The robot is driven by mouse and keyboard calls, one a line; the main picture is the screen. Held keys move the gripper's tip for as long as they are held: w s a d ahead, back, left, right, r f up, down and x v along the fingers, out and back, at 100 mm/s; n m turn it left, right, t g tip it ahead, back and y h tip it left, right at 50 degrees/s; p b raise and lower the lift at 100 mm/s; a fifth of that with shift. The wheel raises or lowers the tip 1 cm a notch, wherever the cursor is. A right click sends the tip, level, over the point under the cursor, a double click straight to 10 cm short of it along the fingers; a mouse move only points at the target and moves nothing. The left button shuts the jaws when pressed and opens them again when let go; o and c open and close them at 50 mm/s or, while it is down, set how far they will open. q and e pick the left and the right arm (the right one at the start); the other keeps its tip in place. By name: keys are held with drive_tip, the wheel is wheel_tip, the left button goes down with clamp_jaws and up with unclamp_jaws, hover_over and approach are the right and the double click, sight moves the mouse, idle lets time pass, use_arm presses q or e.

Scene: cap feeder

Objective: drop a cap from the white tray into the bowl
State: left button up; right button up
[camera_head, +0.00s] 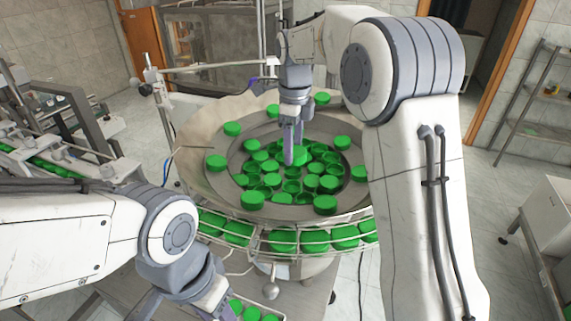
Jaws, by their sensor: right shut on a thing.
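My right gripper (294,152) reaches down over the middle of the wide metal bowl (200,145). It is shut on a green cap (301,155), partly hidden by the fingers; I cannot tell whether this cap touches the caps below. Many loose green caps (325,204) lie in the bowl, most of them in its centre. My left gripper (222,304) is at the bottom edge, beside several green caps (251,313). Its fingers are cut off or hidden, so its opening is unclear. The tray around those caps is barely in view.
A wire-railed track (283,241) filled with green caps runs around the bowl's front. A conveyor (60,170) with caps stands at the left. My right arm covers the bowl's right side. A shelf rack (535,95) and a white cabinet (548,225) stand at the right.

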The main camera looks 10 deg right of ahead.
drive_tip(key=o, duration=1.3)
wheel_tip(320, 180, up, 10)
drive_tip(key=b, duration=0.1)
drive_tip(key=shift+r, duration=0.25)
drive_tip(key=shift+s, duration=0.1)
